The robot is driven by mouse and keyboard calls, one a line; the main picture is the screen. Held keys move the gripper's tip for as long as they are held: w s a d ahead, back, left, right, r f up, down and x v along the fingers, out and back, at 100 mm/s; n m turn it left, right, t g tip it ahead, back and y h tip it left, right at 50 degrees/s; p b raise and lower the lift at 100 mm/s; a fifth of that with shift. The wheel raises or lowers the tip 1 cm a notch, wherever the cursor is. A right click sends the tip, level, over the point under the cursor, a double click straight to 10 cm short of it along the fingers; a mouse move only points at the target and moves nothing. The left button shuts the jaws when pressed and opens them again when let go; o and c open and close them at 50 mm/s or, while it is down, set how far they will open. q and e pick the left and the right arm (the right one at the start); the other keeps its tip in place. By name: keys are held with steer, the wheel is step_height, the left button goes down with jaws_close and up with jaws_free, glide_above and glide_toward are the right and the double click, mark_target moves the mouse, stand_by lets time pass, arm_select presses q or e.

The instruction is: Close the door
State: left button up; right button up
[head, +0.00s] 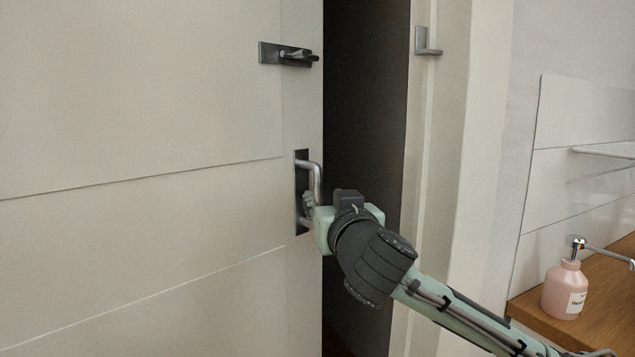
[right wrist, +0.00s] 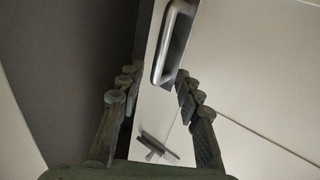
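The white panelled door (head: 150,120) fills the left of the head view and stands ajar, with a dark gap between its edge and the frame. A metal pull handle (head: 316,180) is mounted near the door's edge. My right gripper (head: 308,205) is at the lower part of this handle. In the right wrist view the right gripper (right wrist: 155,78) has its two fingers spread apart. The handle (right wrist: 174,45) lies just beyond the fingertips, nearer the right finger; I cannot tell whether they touch. My left gripper is in neither view.
A latch (head: 287,54) sits on the door above the handle, with a metal catch (head: 426,45) on the door frame (head: 455,170). On the right, a wooden counter (head: 595,328) holds a pink soap bottle (head: 565,290) close to my right arm.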

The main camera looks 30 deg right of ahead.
mark_target(318, 189)
steer(key=p+x, duration=0.1)
steer(key=x, duration=0.6)
steer(key=shift+w+d, duration=0.15)
steer(key=shift+w, duration=0.2)
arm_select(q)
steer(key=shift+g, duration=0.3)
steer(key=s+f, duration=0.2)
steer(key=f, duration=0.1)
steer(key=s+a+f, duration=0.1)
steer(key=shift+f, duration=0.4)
arm_select(e)
steer(key=shift+c, duration=0.3)
jaws_close()
